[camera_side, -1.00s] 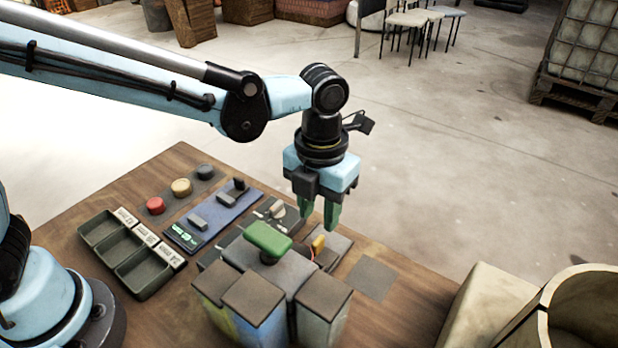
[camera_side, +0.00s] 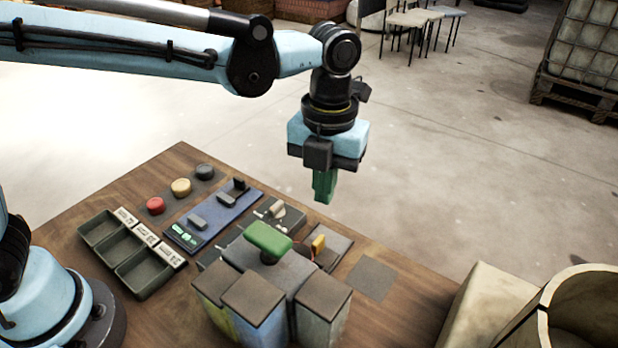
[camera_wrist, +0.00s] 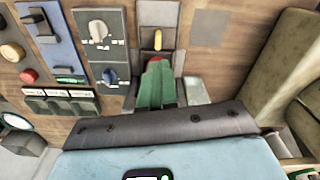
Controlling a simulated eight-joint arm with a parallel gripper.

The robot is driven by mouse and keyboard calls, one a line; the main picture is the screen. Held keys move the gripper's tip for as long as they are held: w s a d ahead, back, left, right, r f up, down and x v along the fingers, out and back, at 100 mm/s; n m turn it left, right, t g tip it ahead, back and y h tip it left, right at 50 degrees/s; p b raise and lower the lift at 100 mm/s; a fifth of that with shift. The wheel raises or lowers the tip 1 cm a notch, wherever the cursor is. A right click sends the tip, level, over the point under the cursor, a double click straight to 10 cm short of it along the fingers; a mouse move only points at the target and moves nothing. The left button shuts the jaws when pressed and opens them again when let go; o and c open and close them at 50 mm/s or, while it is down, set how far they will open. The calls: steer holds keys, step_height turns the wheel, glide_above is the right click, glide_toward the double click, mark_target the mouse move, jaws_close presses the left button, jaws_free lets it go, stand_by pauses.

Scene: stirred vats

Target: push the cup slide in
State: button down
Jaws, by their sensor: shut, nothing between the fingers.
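My gripper (camera_side: 323,198) points down with its green fingers shut and nothing between them. In the side view it hangs above the table's far right part, clear of everything. In the wrist view its shut fingers (camera_wrist: 157,62) point at a small plate with a yellow lever (camera_wrist: 158,40). The yellow lever (camera_side: 318,243) also shows in the side view. A green T-shaped handle (camera_side: 268,239) stands on a grey block (camera_side: 275,268) beside it. I cannot tell for sure which of these parts is the cup slide.
Several square containers (camera_side: 255,297) crowd the grey block's near side. A dial panel (camera_side: 275,215), a blue slider panel (camera_side: 213,220), round buttons (camera_side: 181,188) and a compartment tray (camera_side: 146,272) lie leftward. A flat grey pad (camera_side: 371,279) lies at right. A curved beige vat (camera_side: 570,315) stands right of the table.

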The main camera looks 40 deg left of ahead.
mark_target(331, 259)
steer(key=w+d+f+n+g, duration=0.1)
steer(key=w+n+g, duration=0.15)
steer(key=n, duration=1.45)
steer(key=w+d+f+n+g, duration=0.15)
steer(key=w+n, duration=0.25)
steer(key=n, duration=1.2)
steer(key=x, duration=0.9)
steer(key=shift+f, duration=0.35)
steer(key=shift+s+a, duration=0.1)
steer(key=shift+s, duration=1.85)
